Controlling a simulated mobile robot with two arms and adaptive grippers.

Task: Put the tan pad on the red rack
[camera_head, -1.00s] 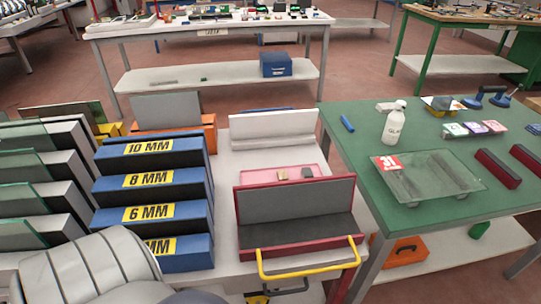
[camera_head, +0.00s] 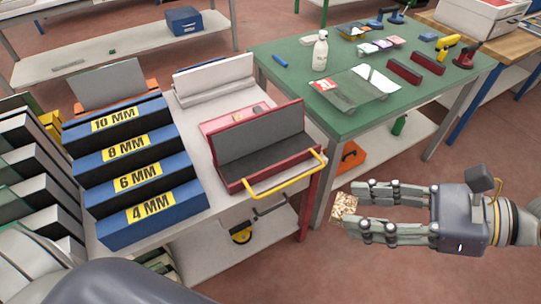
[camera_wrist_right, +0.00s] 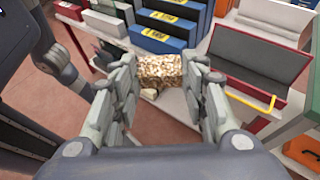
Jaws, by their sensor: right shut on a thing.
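The tan pad (camera_head: 344,207) is a speckled tan and brown block at the fingertips of my right gripper (camera_head: 352,207). In the right wrist view the pad (camera_wrist_right: 160,71) sits between the two fingers, which are shut on it. The red rack (camera_head: 262,130) has a dark grey lining, a raised back and a yellow front handle. It stands on the white table, up and left of my right gripper in the head view, and shows at upper right in the wrist view (camera_wrist_right: 262,56). The pad is held clear of it, over the floor. My left gripper is not in view.
Blue racks (camera_head: 150,190) with thickness labels stand left of the red rack, and a white rack (camera_head: 214,75) stands behind it. A green table (camera_head: 300,68) to the right holds a bottle (camera_head: 320,50) and a glass sheet (camera_head: 365,90). An orange case (camera_head: 352,156) lies below.

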